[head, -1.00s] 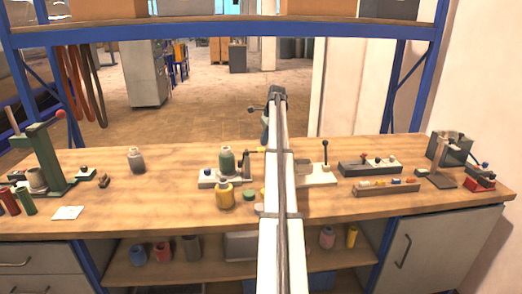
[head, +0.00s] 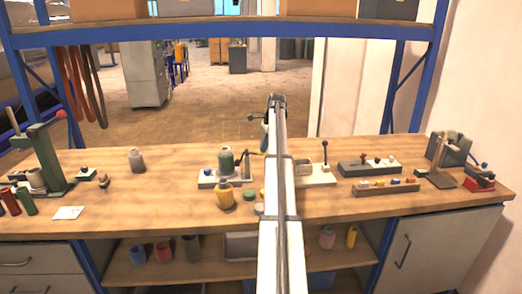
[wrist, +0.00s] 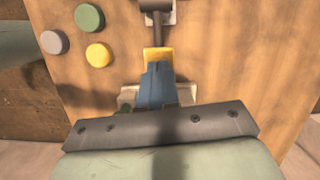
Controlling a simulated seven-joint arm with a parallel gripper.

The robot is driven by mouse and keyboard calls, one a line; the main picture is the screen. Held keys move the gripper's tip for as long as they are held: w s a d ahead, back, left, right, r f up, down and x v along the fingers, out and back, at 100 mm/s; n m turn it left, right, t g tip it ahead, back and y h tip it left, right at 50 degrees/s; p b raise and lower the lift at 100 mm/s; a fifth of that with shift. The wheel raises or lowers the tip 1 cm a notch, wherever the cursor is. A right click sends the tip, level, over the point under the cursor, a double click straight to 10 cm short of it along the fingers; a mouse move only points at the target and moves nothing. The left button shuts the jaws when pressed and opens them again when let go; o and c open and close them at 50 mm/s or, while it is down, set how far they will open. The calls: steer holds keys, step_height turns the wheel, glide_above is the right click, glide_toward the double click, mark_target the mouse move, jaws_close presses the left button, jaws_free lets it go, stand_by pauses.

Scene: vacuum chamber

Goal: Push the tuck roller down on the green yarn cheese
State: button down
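The green yarn cheese (head: 227,161) stands upright on a pale base on the bench, left of my arm in the head view. A thin dark arm (head: 241,158), which looks like the tuck roller's arm, lies at its right side near the cheese; the roller itself is too small to tell. My gripper (wrist: 157,58) shows in the wrist view as blue fingers with a yellow tip, close together with nothing seen between them. In the head view my arm hides most of it. Contact between the fingers and the roller cannot be told.
Green (wrist: 89,18), yellow (wrist: 98,55) and grey (wrist: 54,42) discs lie nearby. A pale fixture with a black lever (head: 324,154) is right of my arm.

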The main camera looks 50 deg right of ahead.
steer(key=shift+s+a+f, duration=0.1)
steer(key=shift+a+f, duration=0.05)
steer(key=shift+f, duration=0.4)
steer(key=shift+s+a+f, duration=0.1)
steer(key=shift+a+f, duration=0.05)
steer(key=shift+f, duration=0.4)
steer(key=s+d, duration=0.2)
steer(key=d, duration=0.1)
steer(key=shift+r, duration=0.45)
steer(key=v, duration=1.4)
steer(key=shift+w+a+r, duration=0.2)
steer(key=shift+w+a, duration=0.05)
steer(key=shift+w, duration=0.1)
